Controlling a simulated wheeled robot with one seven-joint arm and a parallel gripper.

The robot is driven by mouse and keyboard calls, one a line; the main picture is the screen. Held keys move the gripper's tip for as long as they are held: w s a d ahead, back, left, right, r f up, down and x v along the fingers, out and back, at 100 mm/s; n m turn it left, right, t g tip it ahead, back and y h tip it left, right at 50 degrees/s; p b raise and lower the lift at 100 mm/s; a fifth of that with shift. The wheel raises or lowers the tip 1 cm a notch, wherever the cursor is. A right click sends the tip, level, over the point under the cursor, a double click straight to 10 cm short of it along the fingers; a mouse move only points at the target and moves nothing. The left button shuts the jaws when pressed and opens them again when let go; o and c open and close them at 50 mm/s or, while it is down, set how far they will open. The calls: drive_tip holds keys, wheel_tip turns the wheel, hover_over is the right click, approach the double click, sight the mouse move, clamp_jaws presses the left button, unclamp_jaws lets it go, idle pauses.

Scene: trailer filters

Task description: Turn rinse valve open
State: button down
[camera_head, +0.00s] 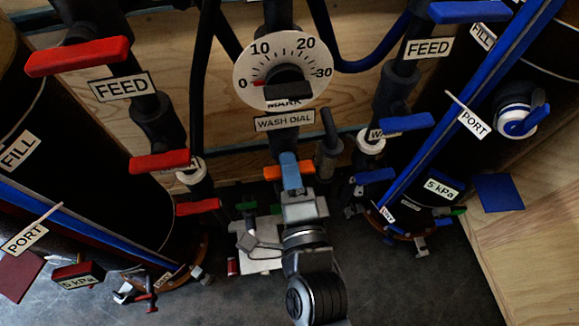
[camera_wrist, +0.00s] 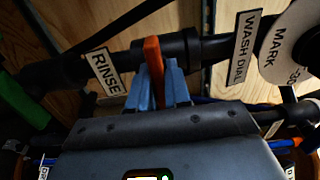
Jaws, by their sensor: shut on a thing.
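The rinse valve's orange handle (camera_head: 271,173) sits on the dark pipe below the wash dial in the head view. It lies roughly crosswise there. In the wrist view the orange handle (camera_wrist: 153,58) stands between my two blue fingers, beside a black pipe with a RINSE label (camera_wrist: 104,71). My gripper (camera_head: 290,172) is shut on this handle; it also shows in the wrist view (camera_wrist: 157,88). The fingers hide part of the handle, and the valve body behind it is partly hidden.
The wash dial (camera_head: 283,52) is above my gripper. Red valve handles (camera_head: 160,161) are at left and blue ones (camera_head: 406,122) at right, on dark pipes beside two black tanks. A white plate (camera_head: 262,262) lies on the dark floor left of my arm.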

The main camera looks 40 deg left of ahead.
drive_tip(key=n+b, duration=0.2)
drive_tip(key=n, duration=0.2)
drive_tip(key=shift+f+n, duration=0.15)
drive_tip(key=shift+n, duration=0.15)
drive_tip(key=n+b, duration=0.1)
drive_tip(key=n, duration=0.3)
drive_tip(key=shift+n, duration=0.3)
drive_tip(key=n+b, duration=0.1)
drive_tip(key=n, duration=0.3)
drive_tip(key=shift+n+b, duration=0.3)
drive_tip(key=shift+n, duration=2)
drive_tip(key=c, duration=1.2)
unclamp_jaws()
drive_tip(key=shift+o, duration=0.2)
